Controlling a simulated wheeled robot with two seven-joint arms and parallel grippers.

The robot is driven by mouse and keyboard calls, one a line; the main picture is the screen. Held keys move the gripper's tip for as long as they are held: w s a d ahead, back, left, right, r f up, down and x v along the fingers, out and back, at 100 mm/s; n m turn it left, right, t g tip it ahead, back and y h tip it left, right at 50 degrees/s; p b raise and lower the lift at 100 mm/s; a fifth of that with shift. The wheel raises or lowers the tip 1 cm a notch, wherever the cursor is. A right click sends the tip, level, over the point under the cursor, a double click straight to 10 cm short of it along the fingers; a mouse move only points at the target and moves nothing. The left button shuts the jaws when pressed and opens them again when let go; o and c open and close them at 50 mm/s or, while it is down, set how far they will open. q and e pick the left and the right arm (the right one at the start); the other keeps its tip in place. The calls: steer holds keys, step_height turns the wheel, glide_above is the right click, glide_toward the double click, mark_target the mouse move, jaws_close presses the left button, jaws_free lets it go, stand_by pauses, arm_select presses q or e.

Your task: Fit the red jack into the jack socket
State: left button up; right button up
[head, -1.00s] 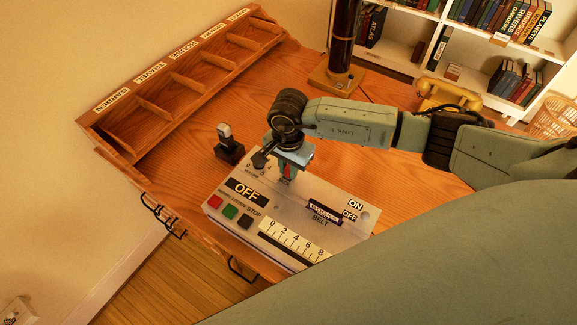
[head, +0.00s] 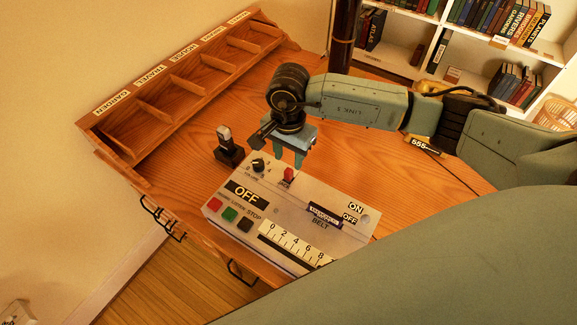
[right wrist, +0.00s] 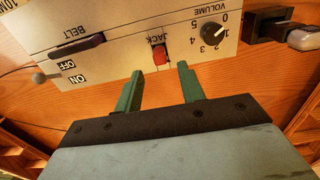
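The red jack (head: 288,174) stands on the top face of the grey control panel (head: 290,208), near its back edge. It also shows in the right wrist view (right wrist: 159,55), beside the word JACK. It sits where the jack socket is marked; the socket's hole is hidden under it, so its depth cannot be told. My right gripper (head: 288,159) is open and empty, just above and behind the jack. In the right wrist view its two green fingers (right wrist: 160,72) are spread apart, with the jack beyond their tips. My left gripper is not in view.
On the panel are a volume knob (head: 258,165), red, green and dark buttons, a belt slider (head: 324,215) and a numbered scale. A small dark stand (head: 229,154) is left of the panel. A wooden compartment rack (head: 170,85) lies behind.

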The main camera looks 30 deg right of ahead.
mark_target(289, 170)
step_height(289, 170, up, 6)
steer(key=shift+f, duration=0.1)
stand_by(0.5)
